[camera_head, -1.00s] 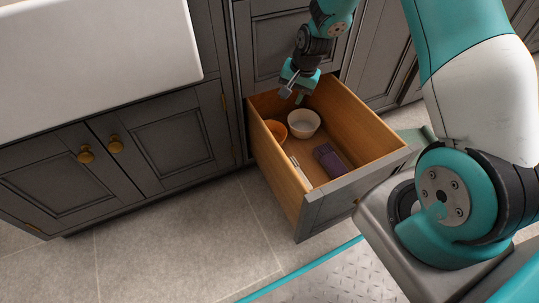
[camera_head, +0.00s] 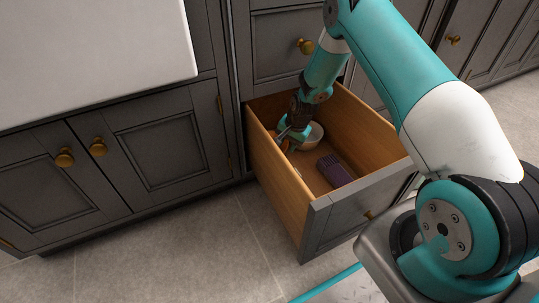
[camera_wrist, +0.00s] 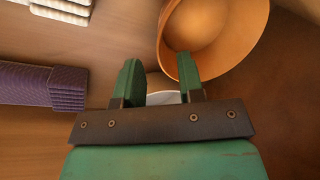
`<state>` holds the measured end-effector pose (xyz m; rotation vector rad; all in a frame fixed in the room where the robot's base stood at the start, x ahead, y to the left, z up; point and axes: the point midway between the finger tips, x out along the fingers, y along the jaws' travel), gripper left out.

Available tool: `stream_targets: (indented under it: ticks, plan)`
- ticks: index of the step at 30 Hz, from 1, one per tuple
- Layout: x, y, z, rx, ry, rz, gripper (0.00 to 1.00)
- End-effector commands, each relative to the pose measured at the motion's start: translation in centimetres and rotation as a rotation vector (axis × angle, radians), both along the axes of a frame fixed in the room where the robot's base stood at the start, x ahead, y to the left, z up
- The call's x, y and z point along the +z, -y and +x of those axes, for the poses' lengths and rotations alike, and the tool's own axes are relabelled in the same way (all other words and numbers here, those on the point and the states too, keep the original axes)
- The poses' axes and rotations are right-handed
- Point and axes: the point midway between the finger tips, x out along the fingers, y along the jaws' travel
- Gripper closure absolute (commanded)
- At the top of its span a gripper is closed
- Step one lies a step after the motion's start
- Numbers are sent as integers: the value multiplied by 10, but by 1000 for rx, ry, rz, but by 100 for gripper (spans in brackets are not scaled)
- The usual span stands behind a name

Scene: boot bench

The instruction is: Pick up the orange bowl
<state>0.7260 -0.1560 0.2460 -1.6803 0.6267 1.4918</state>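The orange bowl (camera_wrist: 212,38) is at the top right of the wrist view, inside the open drawer. In the head view my gripper mostly hides it. My gripper (camera_wrist: 158,62) is open, with its two green fingers apart. The right finger overlaps the bowl's inside in the picture, and the left finger is outside its rim. The rim's left edge shows between the fingertips; I cannot tell whether they touch it. In the head view my gripper (camera_head: 287,143) is down inside the drawer at its back left.
A white bowl (camera_head: 314,136) stands close to the gripper; a sliver shows between the fingers. A purple ribbed item (camera_head: 334,170) lies toward the drawer's front, with a white ribbed item (camera_wrist: 62,8) beside it. The wooden drawer walls (camera_head: 277,187) surround them.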

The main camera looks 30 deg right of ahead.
Motion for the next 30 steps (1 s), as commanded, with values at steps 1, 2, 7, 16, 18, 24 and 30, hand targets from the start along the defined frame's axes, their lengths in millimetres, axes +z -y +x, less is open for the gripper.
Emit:
stream_targets:
  ticks: [1, 2, 7, 16, 18, 24, 30]
  plan:
    - [-2, 0, 1, 0, 1, -1, 65]
    - [-3, 0, 1, 0, 1, 0, 65]
    - [-19, -1, 5, 1, 2, 0, 65]
    - [-53, -4, 14, 2, 2, -1, 65]
    - [-51, -4, 15, 2, 2, -1, 65]
    - [-51, -4, 14, 1, 2, 0, 81]
    - [-51, -4, 14, 1, 0, 0, 100]
